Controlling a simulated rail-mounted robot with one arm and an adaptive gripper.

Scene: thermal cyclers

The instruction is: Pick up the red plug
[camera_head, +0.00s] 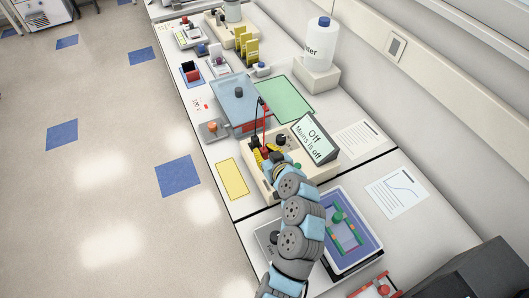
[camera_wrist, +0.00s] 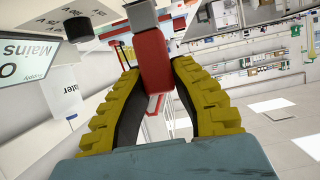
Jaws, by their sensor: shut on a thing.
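The red plug (camera_wrist: 153,62) is between the two yellow ridged fingers of my gripper (camera_wrist: 156,75) in the wrist view. The fingers are shut on it from both sides near their tips. A grey part shows beyond its upper end; I cannot tell whether the plug is clear of a socket. In the head view my gripper (camera_head: 266,154) is at the left side of the power supply (camera_head: 254,180), a cream box. Its tilted screen (camera_head: 314,138) reads "Off, Mains is off". A red lead and a dark lead rise by the gripper, which partly hides the plug.
A blue tank (camera_head: 238,92) stands behind the supply, with a green mat (camera_head: 287,99) beside it. A yellow card (camera_head: 232,179) lies to the left. A blue tray (camera_head: 354,250) is in front. A white bottle (camera_head: 320,44) stands near the wall. Paper sheets lie at right.

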